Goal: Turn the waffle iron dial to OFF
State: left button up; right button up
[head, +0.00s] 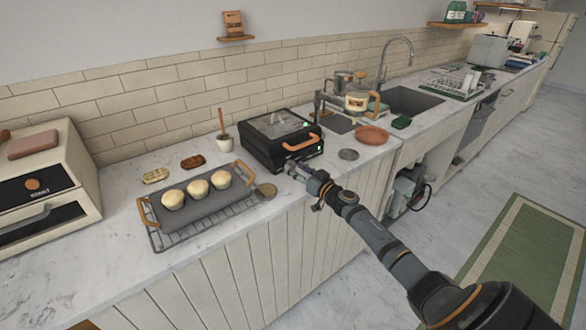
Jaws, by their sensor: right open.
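The waffle iron (270,135) is a black box with a grey lid top and an orange handle (301,143), standing against the tiled wall on the counter. Small green lights show on its right side. I cannot make out its dial or the setting at this size. My right gripper (291,168) is open and empty, low over the counter at the front edge of the waffle iron, just below and left of the handle. I cannot tell whether it touches the iron. My left gripper is not in view.
A dark tray with several buns (198,212) on a wire rack is left of my right gripper. A beige oven (45,190) stands far left.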

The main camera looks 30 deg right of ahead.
jog(key=shift+c, duration=1.4)
jog(key=c, duration=0.5)
grip_shut()
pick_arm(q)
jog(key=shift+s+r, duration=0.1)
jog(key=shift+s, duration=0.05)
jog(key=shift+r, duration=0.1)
